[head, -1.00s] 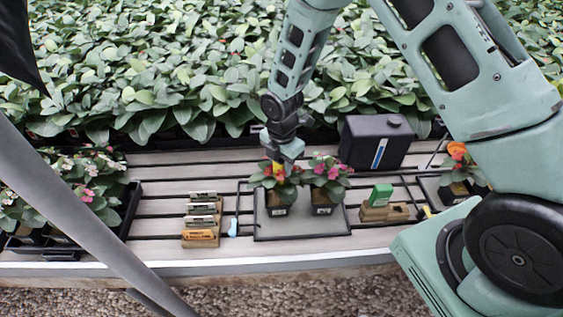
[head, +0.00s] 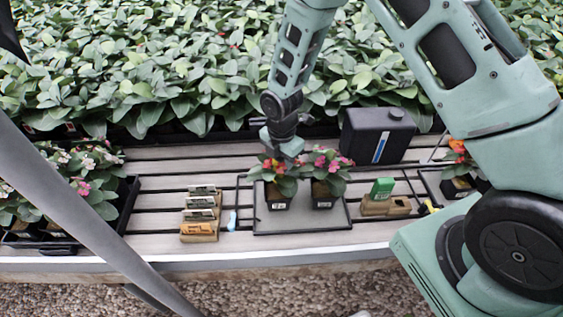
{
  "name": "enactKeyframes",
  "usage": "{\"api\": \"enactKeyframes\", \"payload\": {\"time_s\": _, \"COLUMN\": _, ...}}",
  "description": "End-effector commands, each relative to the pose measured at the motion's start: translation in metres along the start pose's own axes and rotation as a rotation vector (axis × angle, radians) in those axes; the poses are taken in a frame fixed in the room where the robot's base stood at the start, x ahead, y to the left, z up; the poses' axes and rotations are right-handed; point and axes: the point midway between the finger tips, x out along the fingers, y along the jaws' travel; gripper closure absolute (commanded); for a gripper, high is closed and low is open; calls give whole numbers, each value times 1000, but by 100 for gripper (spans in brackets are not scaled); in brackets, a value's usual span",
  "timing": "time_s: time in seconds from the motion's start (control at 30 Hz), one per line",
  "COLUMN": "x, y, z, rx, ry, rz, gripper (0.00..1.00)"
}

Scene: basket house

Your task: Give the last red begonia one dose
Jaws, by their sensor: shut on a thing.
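A potted begonia with red flowers (head: 279,168) stands in a dark pot at the left of a grey tray (head: 300,222). A pink-flowered plant (head: 328,163) stands beside it on the same tray. My gripper (head: 289,150) points down just above the red begonia. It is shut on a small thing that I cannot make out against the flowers. The fingertips overlap the blooms in the picture, so I cannot tell whether they touch.
A wooden holder (head: 373,208) with a green block (head: 382,187) and an empty slot stands right of the tray. A black canister (head: 378,136) stands behind. A tray of plants (head: 75,187) stands at far left.

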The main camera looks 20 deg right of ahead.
Motion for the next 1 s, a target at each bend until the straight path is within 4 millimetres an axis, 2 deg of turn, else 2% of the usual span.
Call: {"api": "enactKeyframes", "payload": {"time_s": 1.0, "x": 10, "y": 0, "z": 0, "rx": 0, "ry": 0, "rz": 0, "gripper": 86}}
